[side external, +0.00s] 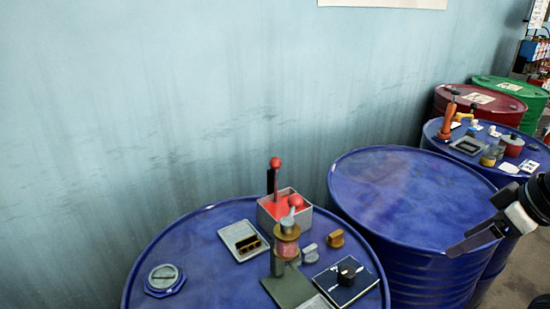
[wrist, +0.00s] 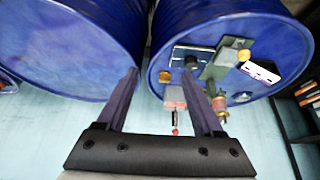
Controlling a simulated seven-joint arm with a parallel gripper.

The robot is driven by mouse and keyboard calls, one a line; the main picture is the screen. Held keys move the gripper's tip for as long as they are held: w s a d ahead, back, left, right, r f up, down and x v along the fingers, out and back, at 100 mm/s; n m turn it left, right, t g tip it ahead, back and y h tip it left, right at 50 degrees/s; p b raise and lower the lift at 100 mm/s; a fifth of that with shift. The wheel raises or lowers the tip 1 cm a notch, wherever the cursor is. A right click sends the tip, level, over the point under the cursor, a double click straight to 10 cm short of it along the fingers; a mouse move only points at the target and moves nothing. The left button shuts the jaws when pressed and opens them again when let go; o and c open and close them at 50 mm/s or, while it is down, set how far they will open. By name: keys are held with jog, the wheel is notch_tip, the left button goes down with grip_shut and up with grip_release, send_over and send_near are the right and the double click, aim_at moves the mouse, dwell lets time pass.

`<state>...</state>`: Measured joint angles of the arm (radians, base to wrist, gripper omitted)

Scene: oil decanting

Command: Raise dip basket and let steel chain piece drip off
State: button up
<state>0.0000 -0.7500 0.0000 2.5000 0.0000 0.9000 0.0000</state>
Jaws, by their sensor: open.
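A grey square box (side external: 305,216) with a red inside stands on the nearest blue drum (side external: 190,250). A dark upright with a red ball knob (side external: 275,162) rises at its back, and a second red ball (side external: 296,199) sits lower at its front. I cannot tell which part is the dip basket, and no chain piece can be made out. The box also shows, small, in the wrist view (wrist: 175,97). My gripper (side external: 468,238) is open and empty, to the right of this drum near the empty-topped drum. Its spread fingers show in the wrist view (wrist: 162,75).
Near the box are a brass spool stand (side external: 287,246), a grey slotted tray (side external: 243,240), a dark knob panel (side external: 347,277) and a round cap (side external: 163,279). The middle drum (side external: 400,180) has a bare top. A farther drum (side external: 434,146) carries several small items. A wall stands behind.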

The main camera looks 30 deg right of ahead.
dwell(0.4)
jog(key=w+a+r+n+t, duration=0.1)
jog(key=w+r+t, duration=0.35)
jog(key=w, duration=0.35)
jog(key=w+a+r+n+t+y, duration=0.1)
jog(key=w+r+t, duration=0.35)
jog(key=w, duration=0.45)
jog(key=w+a+r+n+t, duration=0.1)
jog(key=w+r+t, duration=0.2)
jog(key=w+r, duration=0.35)
jog(key=w+a+f+n+y, duration=0.15)
jog(key=w+f, duration=0.35)
jog(key=f, duration=0.5)
jog(key=w+a+f+y, duration=0.1)
jog(key=w+a+f, duration=0.25)
jog(key=f, duration=0.55)
jog(key=w+a, duration=0.2)
jog(key=w, duration=1.2)
jog(key=shift+a, duration=0.3)
grip_shut()
